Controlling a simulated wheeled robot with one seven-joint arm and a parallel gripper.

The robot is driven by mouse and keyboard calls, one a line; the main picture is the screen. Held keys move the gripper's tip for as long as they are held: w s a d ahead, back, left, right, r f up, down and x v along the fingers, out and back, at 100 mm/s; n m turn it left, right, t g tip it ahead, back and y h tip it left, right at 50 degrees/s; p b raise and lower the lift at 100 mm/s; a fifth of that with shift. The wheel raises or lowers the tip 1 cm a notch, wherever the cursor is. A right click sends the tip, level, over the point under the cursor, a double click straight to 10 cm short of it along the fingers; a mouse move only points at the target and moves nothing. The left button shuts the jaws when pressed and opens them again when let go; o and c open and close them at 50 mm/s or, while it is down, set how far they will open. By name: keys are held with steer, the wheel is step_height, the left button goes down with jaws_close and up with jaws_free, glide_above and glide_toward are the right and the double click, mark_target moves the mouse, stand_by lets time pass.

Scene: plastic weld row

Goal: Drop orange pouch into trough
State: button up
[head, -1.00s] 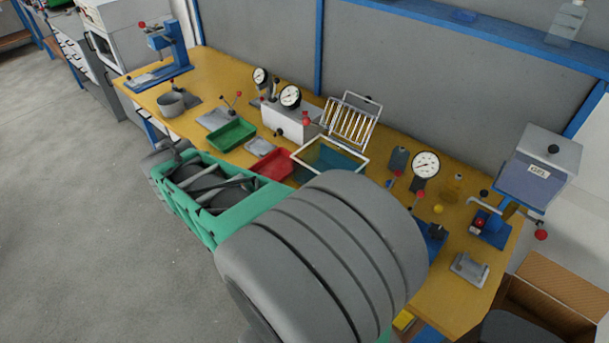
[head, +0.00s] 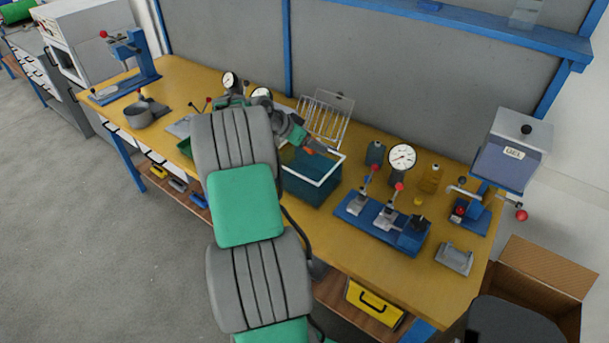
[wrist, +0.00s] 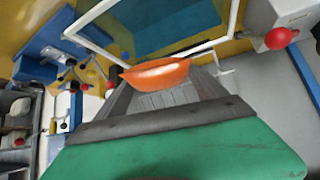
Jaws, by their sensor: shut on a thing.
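The orange pouch (wrist: 157,75) is pinched between the fingertips of my gripper (wrist: 160,82) in the wrist view. In the head view only a small orange bit (head: 309,151) of it shows at the tip of my gripper (head: 306,147). The trough (head: 308,191) is a blue-teal, white-rimmed box on the yellow bench. My gripper is over its back left part in the head view, with my arm hiding its left side. In the wrist view the trough's white rim (wrist: 95,47) is just beyond the pouch. I cannot tell the pouch's height above it.
A wire rack (head: 325,117) stands close behind the trough. A dial gauge (head: 403,158), a dark bottle (head: 375,153) and a blue clamp fixture (head: 382,222) stand to its right. A press (head: 126,65) and a grey pot (head: 138,115) are at the far left.

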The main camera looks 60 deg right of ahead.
step_height(320, 180, down, 5)
steer(key=shift+f+b, duration=0.15)
steer(key=shift+b, duration=0.7)
steer(key=o, duration=1.3)
steer(key=b+v, duration=0.1)
steer(key=v, duration=0.7)
